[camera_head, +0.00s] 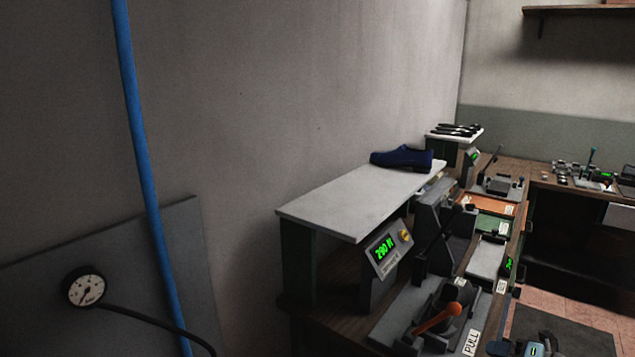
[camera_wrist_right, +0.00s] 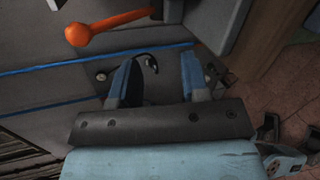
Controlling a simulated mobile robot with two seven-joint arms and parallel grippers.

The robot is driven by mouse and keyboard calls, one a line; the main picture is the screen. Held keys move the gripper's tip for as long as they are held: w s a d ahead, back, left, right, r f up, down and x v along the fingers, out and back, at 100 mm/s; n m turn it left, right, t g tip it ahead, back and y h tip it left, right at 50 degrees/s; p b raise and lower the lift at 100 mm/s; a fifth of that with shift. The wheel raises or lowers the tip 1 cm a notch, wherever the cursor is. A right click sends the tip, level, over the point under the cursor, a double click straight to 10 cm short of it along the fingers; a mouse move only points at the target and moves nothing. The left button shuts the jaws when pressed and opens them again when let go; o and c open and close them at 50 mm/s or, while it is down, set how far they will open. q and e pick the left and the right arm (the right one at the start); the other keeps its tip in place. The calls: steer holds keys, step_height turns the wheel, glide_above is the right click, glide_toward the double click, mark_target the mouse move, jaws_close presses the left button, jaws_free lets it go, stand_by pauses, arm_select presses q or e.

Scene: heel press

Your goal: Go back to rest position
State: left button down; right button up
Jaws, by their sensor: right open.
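My right gripper (camera_wrist_right: 156,82) is in the right wrist view. Its two blue-grey fingers are apart and nothing is between them. The press lever with an orange handle (camera_wrist_right: 110,25) lies beyond the fingertips, apart from them. In the head view the orange handle (camera_head: 440,318) is on the press by the PULL label. A pale blue part at the bottom edge of the head view seems to be mine, but the gripper's fingers cannot be made out there. My left gripper is not seen in the head view.
A blue shoe (camera_head: 402,157) lies on a white shelf top (camera_head: 345,205) above the press. A display (camera_head: 384,248) glows green. A bench (camera_head: 520,170) with several devices runs to the back right. A blue pipe (camera_head: 140,150) and a gauge (camera_head: 86,289) are at left. Floor shows at lower right.

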steer(key=s+d+f+m+h, duration=0.1)
steer(key=s+f+m+h, duration=0.25)
steer(key=s+m, duration=0.45)
steer(key=s+f+m+g+h, duration=0.15)
steer(key=s+f+m, duration=0.3)
steer(key=s, duration=0.75)
steer(key=s+d+f+m+h, duration=0.1)
steer(key=s+f+m+h, duration=0.2)
steer(key=s+f+m, duration=0.45)
steer(key=s+a+r+m+t+p, duration=0.1)
steer(key=a+m, duration=0.2)
steer(key=a, duration=0.8)
steer(key=s+a+r+m+t+p, duration=0.1)
steer(key=a+m, duration=0.3)
steer(key=a, duration=0.8)
steer(key=shift+s+r+y, duration=0.25)
steer(key=shift+r+y, duration=0.05)
steer(key=shift+r, duration=0.35)
steer(key=shift+a+t, duration=0.1)
steer(key=shift+t, duration=0.15)
